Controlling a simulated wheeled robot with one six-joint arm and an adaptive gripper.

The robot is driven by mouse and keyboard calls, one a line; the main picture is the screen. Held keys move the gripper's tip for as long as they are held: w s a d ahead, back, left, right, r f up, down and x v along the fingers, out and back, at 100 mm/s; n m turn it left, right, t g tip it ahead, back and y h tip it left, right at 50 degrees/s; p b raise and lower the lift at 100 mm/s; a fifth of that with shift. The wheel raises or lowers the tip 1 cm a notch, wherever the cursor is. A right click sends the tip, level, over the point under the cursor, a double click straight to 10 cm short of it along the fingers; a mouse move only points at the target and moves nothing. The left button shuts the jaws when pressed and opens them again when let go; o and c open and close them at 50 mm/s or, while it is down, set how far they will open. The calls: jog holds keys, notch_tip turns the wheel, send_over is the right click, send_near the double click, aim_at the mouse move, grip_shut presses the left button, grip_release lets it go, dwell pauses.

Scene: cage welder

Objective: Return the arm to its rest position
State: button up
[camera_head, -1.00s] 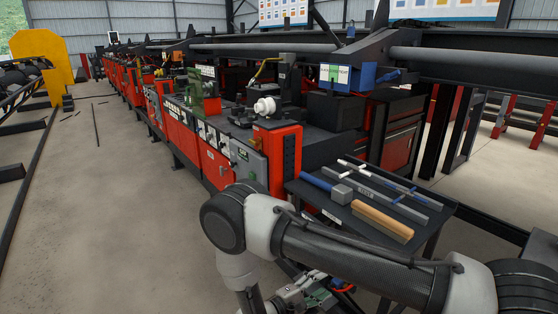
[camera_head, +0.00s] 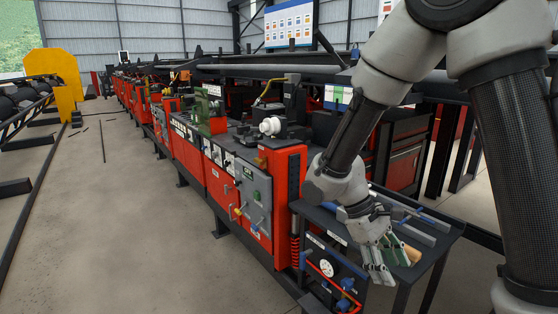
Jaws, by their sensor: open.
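My arm rises along the right side of the head view and bends down, with my gripper (camera_head: 388,266) at its lower end. The gripper points downward in front of the dark side table (camera_head: 446,236). Its fingers look apart and I see nothing between them. The gripper and wrist cover part of the tools on the table. I cannot tell how far the fingers are above or in front of the table.
The red welding machine (camera_head: 203,173) runs back along the left, with a grey control box (camera_head: 254,200) at its near end. A gauge panel (camera_head: 328,270) stands just left of the gripper. A wooden-handled brush (camera_head: 411,254) lies on the table.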

jog(key=s+d+r+m+t+y, duration=0.2)
jog(key=d+r, duration=0.4)
jog(key=r, duration=0.3)
jog(key=s+d+r+m+t+y, duration=0.3)
jog(key=s+d+r+m+t, duration=0.2)
jog(key=r, duration=0.4)
jog(key=shift+s+d+r+m+t+y, duration=0.3)
jog(key=shift+s+d+r+t, duration=0.15)
jog(key=shift+s+t, duration=0.3)
